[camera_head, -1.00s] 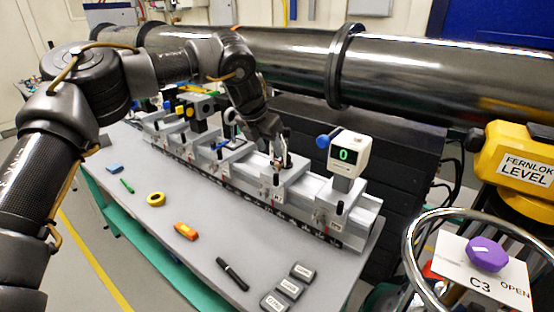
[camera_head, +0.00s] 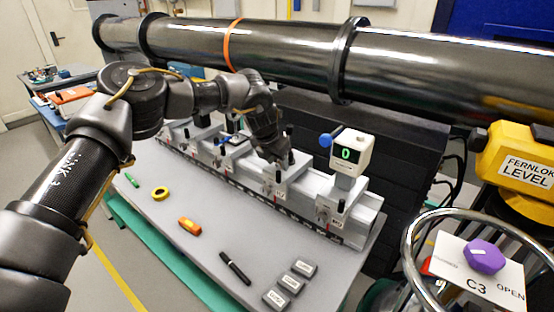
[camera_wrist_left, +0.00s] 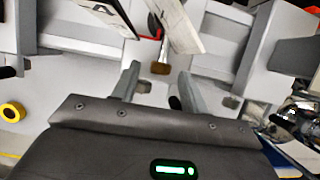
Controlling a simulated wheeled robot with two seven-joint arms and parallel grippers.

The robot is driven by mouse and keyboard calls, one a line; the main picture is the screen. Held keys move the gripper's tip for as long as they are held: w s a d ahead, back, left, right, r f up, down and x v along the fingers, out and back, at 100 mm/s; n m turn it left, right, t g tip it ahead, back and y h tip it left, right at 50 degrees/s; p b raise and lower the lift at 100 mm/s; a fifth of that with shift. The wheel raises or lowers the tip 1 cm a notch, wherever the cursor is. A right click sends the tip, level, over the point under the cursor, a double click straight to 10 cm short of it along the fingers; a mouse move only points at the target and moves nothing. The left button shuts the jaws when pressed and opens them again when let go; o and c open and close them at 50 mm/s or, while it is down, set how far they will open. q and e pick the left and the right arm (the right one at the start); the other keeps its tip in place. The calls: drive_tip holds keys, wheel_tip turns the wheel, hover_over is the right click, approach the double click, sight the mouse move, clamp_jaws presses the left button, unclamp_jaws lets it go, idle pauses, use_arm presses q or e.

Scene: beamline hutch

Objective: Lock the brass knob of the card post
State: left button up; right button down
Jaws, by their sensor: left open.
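In the left wrist view, a small brass knob (camera_wrist_left: 160,68) shows just beyond the gap between my left fingertips, apart from both. Next to it is a tilted white card (camera_wrist_left: 178,25) with dark print; part of it is cut off by the top edge. My left gripper (camera_head: 281,160) is over the grey rail bench (camera_head: 300,210) in the head view, close to one of its carriages. Its fingers are apart and nothing is held between them. In the head view the brass knob cannot be made out. My right gripper does not show.
A white meter reading 0 (camera_head: 351,152) with a blue knob stands right of my left gripper. A large dark pipe (camera_head: 260,50) runs behind the bench. Yellow tape (camera_head: 159,193), an orange tool (camera_head: 189,226) and a black marker (camera_head: 235,268) lie on the front tabletop.

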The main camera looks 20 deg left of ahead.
use_arm(q)
drive_tip(key=shift+w+f, duration=0.15)
drive_tip(key=shift+f, duration=0.15)
clamp_jaws()
drive_tip(key=shift+d+t+y, duration=0.25)
drive_tip(key=shift+t+y, duration=0.05)
drive_tip(key=shift+y, duration=0.2)
drive_tip(key=shift+t+y, duration=0.3)
drive_tip(key=shift+y, duration=0.4)
drive_tip(key=shift+m, duration=0.3)
unclamp_jaws()
